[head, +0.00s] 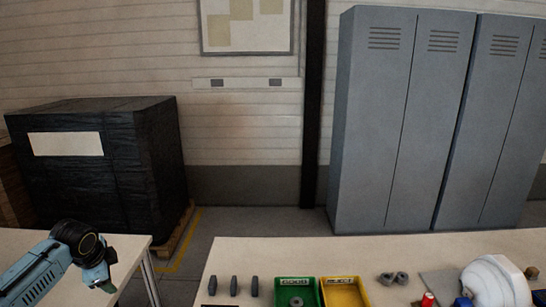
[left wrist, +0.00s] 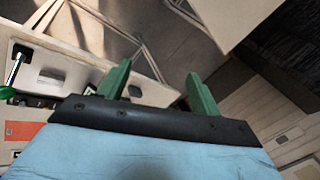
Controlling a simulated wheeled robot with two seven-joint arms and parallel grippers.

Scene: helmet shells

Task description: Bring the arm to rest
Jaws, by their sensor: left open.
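My left arm (head: 40,272) comes in at the lower left of the head view, over the left table. Its wrist bends down, and the left gripper (head: 106,286) hangs near that table's right end, small and partly cut off from clear view. In the left wrist view the two green fingers of the left gripper (left wrist: 158,85) stand apart with nothing between them. The gripper is open and empty. My right gripper is in neither view.
A long table (head: 225,262) holds several dark grey parts (head: 234,286), a green bin (head: 280,286), a yellow bin (head: 345,290) and a white helmet shell (head: 495,282). A gap separates the two tables. A black-wrapped pallet load (head: 90,180) and grey lockers (head: 400,120) stand behind.

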